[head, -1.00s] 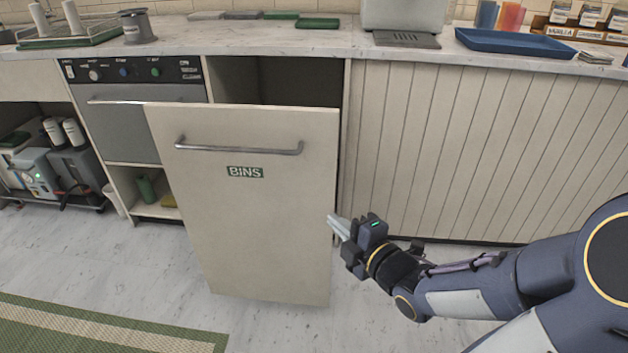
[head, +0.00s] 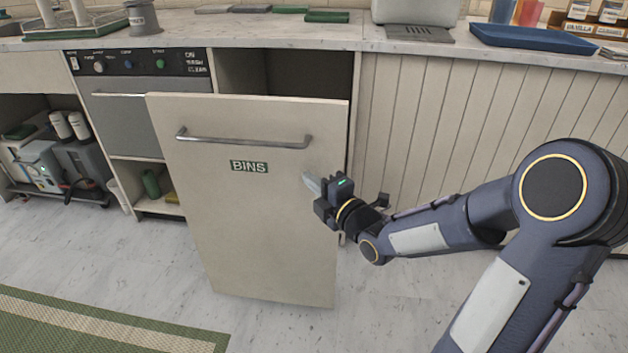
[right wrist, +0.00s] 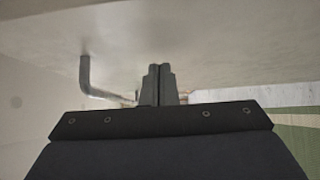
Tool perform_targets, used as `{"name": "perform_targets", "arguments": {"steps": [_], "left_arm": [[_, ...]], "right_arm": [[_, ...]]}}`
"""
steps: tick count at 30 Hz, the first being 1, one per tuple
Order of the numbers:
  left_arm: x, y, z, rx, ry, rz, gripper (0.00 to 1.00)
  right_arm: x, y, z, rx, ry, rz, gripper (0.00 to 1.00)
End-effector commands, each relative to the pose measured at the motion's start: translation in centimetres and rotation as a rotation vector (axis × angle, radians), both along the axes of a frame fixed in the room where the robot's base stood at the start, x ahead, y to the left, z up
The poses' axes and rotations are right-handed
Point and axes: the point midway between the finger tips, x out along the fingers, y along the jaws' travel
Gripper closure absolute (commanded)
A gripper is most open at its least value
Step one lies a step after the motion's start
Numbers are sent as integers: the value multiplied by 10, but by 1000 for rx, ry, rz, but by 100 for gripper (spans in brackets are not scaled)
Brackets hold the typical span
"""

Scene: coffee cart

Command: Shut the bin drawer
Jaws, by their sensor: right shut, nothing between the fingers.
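The bin drawer (head: 262,225) has a cream front with a silver bar handle (head: 245,141) and a green "BINS" label (head: 249,167). It stands pulled out from the counter, with a dark gap behind its top edge. My right gripper (head: 308,180) is shut and empty, with its fingertips in front of the drawer front, right of the label and below the handle's right end. In the right wrist view the shut fingers (right wrist: 158,85) point toward the cream front, with the handle (right wrist: 88,80) to their left. I cannot tell whether the fingertips touch the front. My left gripper is not in view.
The marble counter (head: 290,40) runs above the drawer, with a blue tray (head: 540,40) at right. A grey appliance with knobs (head: 130,100) and open shelving are left of the drawer. A green mat (head: 90,325) lies on the floor at front left.

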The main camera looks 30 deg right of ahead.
Motion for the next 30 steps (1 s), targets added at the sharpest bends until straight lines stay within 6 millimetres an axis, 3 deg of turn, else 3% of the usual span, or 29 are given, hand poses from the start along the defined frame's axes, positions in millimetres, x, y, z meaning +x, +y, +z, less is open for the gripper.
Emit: {"name": "perform_targets", "arguments": {"steps": [20,26,30], "left_arm": [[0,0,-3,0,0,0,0],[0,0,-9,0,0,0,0],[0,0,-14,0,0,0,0]], "right_arm": [[14,-10,0,0,0,0,100],[35,-24,-1,-1,-2,-1,100],[62,-42,-1,-2,-2,-2,100]]}}
